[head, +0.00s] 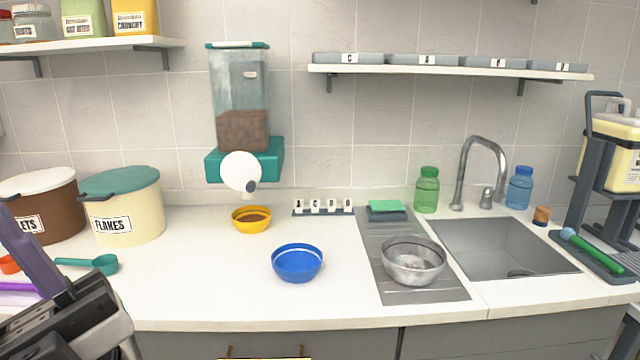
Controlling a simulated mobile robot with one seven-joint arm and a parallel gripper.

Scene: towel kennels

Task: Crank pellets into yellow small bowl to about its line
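The yellow small bowl (252,227) sits upright on the counter under the dispenser, with brown pellets inside. Its fill line cannot be made out. The wall dispenser (238,85) has a clear hopper partly filled with brown pellets, on a teal base. My gripper (75,285) is at the lower left, cut by the frame edge, well apart from the crank and the bowl. Whether its fingers are open or shut is unclear.
A blue bowl (297,263) stands empty at mid-counter; a metal bowl (413,262) is on the drainboard beside the sink (505,246). A flakes tub (122,207), a brown tub (45,205) and a teal scoop (98,264) are at left. Counter between scoop and blue bowl is clear.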

